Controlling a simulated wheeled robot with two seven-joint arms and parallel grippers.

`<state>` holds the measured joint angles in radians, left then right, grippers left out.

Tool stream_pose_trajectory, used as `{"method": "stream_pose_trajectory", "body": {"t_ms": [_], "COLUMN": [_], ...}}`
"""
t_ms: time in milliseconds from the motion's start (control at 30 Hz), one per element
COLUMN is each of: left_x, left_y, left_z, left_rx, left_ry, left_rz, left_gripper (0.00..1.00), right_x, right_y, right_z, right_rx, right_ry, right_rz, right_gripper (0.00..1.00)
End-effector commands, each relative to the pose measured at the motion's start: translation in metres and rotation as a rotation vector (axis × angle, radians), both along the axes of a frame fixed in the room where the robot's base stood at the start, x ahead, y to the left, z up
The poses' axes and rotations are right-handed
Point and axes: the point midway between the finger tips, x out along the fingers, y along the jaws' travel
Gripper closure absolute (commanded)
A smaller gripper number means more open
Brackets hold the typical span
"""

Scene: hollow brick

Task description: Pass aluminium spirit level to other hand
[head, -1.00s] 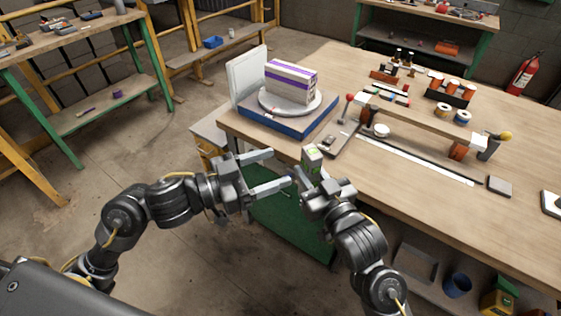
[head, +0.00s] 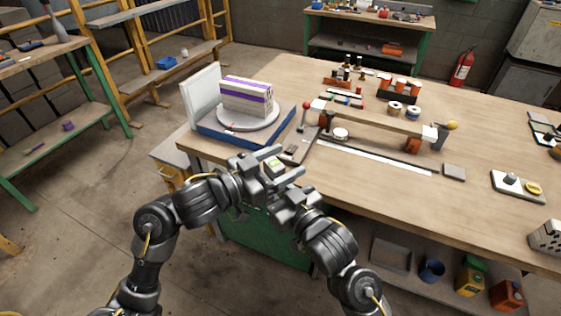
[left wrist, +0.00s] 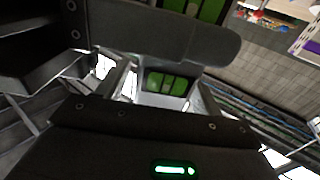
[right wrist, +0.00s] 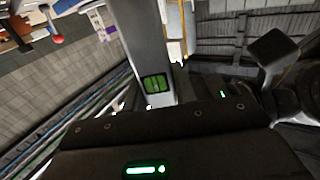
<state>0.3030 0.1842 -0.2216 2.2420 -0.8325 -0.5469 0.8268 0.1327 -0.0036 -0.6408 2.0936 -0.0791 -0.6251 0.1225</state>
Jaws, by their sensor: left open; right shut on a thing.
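The aluminium spirit level (head: 276,164) is a silvery bar with green vial windows. It is held off the table, in front of the near left corner. In the right wrist view the bar (right wrist: 143,35) runs up the picture from my right gripper (head: 279,183), which is shut on it. My left gripper (head: 284,164) is open at the level, its fingers close to the bar, one on the far side. In the left wrist view the level (left wrist: 168,101) shows beyond the dark finger; whether the fingers touch it is unclear.
The wooden workbench (head: 400,195) lies just ahead. A plank on supports (head: 375,117) and a flat steel strip (head: 375,158) lie mid-bench. Bare floor is at left.

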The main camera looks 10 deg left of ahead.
Motion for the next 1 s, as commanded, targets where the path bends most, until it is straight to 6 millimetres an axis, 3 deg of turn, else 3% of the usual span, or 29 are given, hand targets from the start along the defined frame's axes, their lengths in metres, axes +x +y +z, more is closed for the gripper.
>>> {"method": "stream_pose_trajectory", "body": {"t_ms": [167, 600, 633, 700, 800, 1000], "left_x": [-0.0001, -0.0001, 0.0000, 0.0000, -0.0001, -0.0001], "left_y": [0.0001, 0.0006, 0.0006, 0.0006, 0.0006, 0.0004], "left_z": [0.0002, 0.0002, 0.0008, 0.0008, 0.0008, 0.0008], "left_rx": [0.000, 0.000, -0.001, -0.001, -0.001, -0.001], "left_ry": [0.000, 0.000, -0.002, -0.002, -0.002, -0.002], "left_rz": [0.000, 0.001, 0.001, 0.001, 0.001, 0.001], "left_gripper": [0.34, 0.89, 0.89, 0.89, 0.89, 0.89], "right_x": [-0.0001, -0.0001, -0.0001, -0.0001, -0.0001, 0.0000], "right_y": [0.0001, 0.0002, 0.0002, 0.0002, 0.0002, 0.0001], "right_z": [0.0008, 0.0009, 0.0010, 0.0009, 0.0007, 0.0003], "right_rx": [0.001, 0.001, 0.001, 0.001, 0.001, 0.001], "right_ry": [-0.002, -0.002, -0.002, -0.002, -0.001, -0.001], "right_rz": [0.000, 0.000, 0.000, 0.000, 0.000, 0.000], "right_gripper": [1.00, 1.00, 0.69, 0.60, 0.47, 0.47]}}
